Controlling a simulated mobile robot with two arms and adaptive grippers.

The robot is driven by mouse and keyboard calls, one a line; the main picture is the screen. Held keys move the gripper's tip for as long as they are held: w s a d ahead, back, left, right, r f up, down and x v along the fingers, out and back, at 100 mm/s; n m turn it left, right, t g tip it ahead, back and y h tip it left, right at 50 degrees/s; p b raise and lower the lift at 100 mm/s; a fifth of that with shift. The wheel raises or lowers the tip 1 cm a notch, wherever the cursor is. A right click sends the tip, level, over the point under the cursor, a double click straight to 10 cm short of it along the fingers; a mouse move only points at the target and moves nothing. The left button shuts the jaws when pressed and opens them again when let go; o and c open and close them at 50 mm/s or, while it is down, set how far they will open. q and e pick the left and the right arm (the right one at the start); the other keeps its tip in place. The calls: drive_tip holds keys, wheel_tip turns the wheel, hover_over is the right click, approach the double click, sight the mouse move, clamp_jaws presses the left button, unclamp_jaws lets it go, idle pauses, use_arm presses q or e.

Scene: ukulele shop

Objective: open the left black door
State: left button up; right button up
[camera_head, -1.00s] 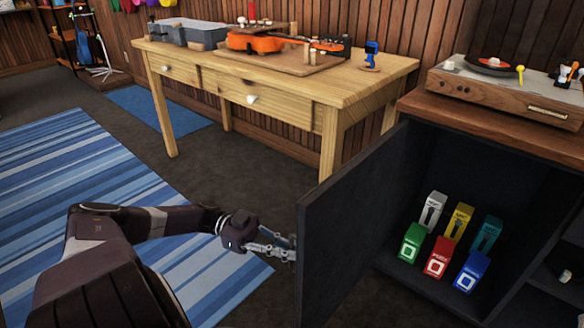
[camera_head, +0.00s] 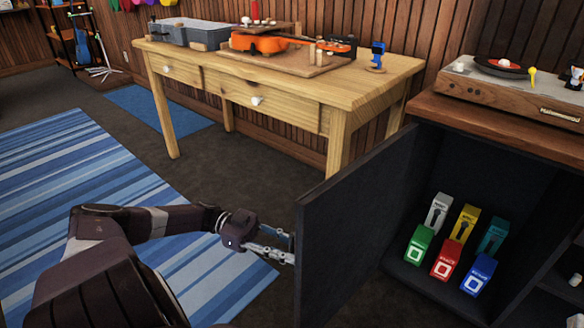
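The left black door (camera_head: 352,220) of the cabinet stands swung wide open, and the cabinet's inside shows. My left gripper (camera_head: 285,250) is at the outer side of the door, near its free edge. Its fingertips reach the door's edge and are partly hidden there, so I cannot tell whether they grip a handle or how far they are closed. My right gripper is not in view.
Inside the cabinet (camera_head: 480,143) stand several small coloured boxes (camera_head: 447,258). A record player (camera_head: 510,90) sits on top. A wooden workbench (camera_head: 300,97) with an orange ukulele (camera_head: 262,42) stands behind the door. Floor and a striped blue rug (camera_head: 90,190) lie left.

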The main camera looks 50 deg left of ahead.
use_arm(q)
drive_tip(key=v, duration=1.1)
drive_tip(key=shift+a, duration=0.4)
drive_tip(key=shift+s, duration=0.1)
idle(0.7)
